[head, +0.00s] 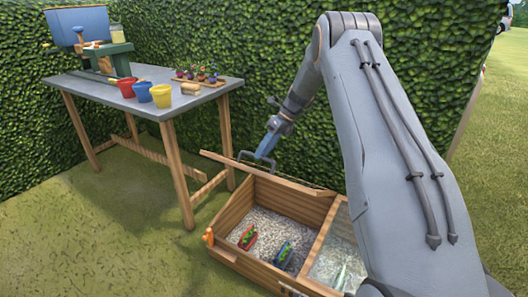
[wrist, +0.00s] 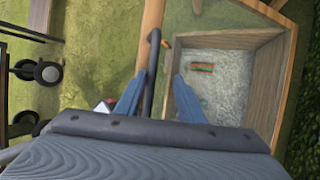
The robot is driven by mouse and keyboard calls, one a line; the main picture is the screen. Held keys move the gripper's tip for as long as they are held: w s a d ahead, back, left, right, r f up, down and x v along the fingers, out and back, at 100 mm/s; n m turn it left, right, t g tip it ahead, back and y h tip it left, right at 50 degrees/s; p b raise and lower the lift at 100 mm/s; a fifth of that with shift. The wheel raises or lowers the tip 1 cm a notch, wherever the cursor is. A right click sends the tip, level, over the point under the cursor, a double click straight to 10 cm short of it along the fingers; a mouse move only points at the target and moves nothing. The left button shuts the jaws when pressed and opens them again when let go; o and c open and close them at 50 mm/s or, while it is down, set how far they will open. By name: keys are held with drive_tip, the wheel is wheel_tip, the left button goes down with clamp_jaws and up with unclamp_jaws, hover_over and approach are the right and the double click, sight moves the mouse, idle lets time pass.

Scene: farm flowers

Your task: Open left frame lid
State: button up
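The left frame (head: 234,211) is a wooden box with a gravel floor, and its inside shows uncovered. A wooden bar, which looks like the lid's edge (head: 290,181), stands raised along the frame's back side; its exact angle is hard to tell. A dark handle (head: 240,159) sits on this bar. My gripper (head: 265,148) is at the handle. In the wrist view my gripper (wrist: 157,97) has its blue fingers apart, with the handle (wrist: 150,75) between them, nearer the left finger. The wooden bar (wrist: 151,30) runs beside the handle.
A red planter (head: 248,238) and a blue planter (head: 284,254) stand inside the left frame. The right frame (head: 334,258) adjoins it, partly hidden by my arm. A table (head: 140,100) with buckets stands at back left. A hedge (head: 200,40) closes the back. Grass at left is clear.

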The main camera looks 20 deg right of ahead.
drive_tip(key=shift+d+r, duration=0.1)
drive_tip(key=v, duration=0.7)
drive_tip(key=shift+r, duration=0.25)
drive_tip(key=s+a+r+n+h+p, duration=0.1)
drive_tip(key=s+a+r+n+p, duration=0.2)
drive_tip(key=s, duration=0.4)
drive_tip(key=s+a+r+n+h+p, duration=0.1)
drive_tip(key=s+r+n, duration=0.2)
drive_tip(key=s+n, duration=0.3)
drive_tip(key=s+a+r+n+h+p, duration=0.2)
drive_tip(key=s+a+r+n, duration=0.15)
drive_tip(key=s, duration=0.35)
drive_tip(key=s+a+r+n+h+p, duration=0.1)
drive_tip(key=s+n+p, duration=0.1)
drive_tip(key=s+n, duration=0.6)
drive_tip(key=s+a+r+n+h+p, duration=0.1)
drive_tip(key=s+n+p, duration=0.2)
drive_tip(key=s+n, duration=0.5)
drive_tip(key=s, duration=0.8)
drive_tip(key=shift+s+r, duration=0.35)
drive_tip(key=shift+r, duration=0.05)
